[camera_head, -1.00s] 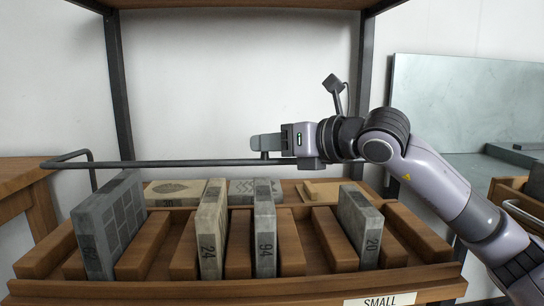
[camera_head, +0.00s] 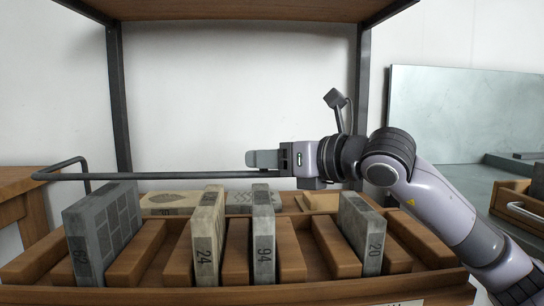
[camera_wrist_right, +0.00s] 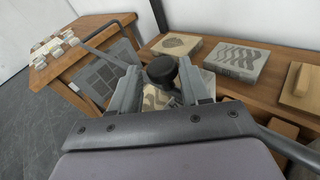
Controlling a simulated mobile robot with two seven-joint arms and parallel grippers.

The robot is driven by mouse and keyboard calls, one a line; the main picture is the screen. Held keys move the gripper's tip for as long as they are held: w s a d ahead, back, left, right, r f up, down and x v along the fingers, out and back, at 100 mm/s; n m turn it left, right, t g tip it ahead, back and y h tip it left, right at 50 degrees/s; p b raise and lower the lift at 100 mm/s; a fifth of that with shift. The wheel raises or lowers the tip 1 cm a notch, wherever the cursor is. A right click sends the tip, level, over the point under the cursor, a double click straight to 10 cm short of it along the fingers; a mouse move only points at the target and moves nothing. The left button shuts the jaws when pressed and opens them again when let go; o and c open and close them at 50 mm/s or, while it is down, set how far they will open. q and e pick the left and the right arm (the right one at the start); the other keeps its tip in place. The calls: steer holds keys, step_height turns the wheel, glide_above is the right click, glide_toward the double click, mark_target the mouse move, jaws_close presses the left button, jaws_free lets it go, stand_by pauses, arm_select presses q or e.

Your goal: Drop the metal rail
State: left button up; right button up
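The metal rail (camera_head: 150,176) is a thin dark bar running across the rack above the stone blocks, bent back at its left end. In the right wrist view the rail (camera_wrist_right: 103,53) runs in from upper left, with a dark round knob (camera_wrist_right: 162,70) on it. My right gripper (camera_head: 265,159) is at the rail's right part in the head view. In the wrist view its fingers (camera_wrist_right: 162,88) stand close on both sides of the knob and look shut on it; exact contact is hard to see. My left gripper is not in view.
Upright stone blocks, such as 62 (camera_head: 100,235), 24 (camera_head: 207,240) and 94 (camera_head: 263,240), stand between wooden dividers below the rail. Flat patterned stones (camera_head: 170,202) lie behind. Dark rack posts (camera_head: 118,100) flank the open space. A wooden table (camera_head: 20,185) is at left.

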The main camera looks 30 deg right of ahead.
steer(key=shift+o, duration=0.4)
steer(key=shift+d, duration=0.1)
steer(key=shift+r, duration=0.55)
arm_select(q)
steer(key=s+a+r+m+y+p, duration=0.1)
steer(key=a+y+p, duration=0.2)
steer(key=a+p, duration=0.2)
steer(key=p, duration=0.2)
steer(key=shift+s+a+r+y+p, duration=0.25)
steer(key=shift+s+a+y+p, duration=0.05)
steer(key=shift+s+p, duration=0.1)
arm_select(e)
step_height(320, 180, up, 19)
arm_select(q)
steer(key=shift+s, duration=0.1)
arm_select(e)
steer(key=shift+s+f, duration=0.1)
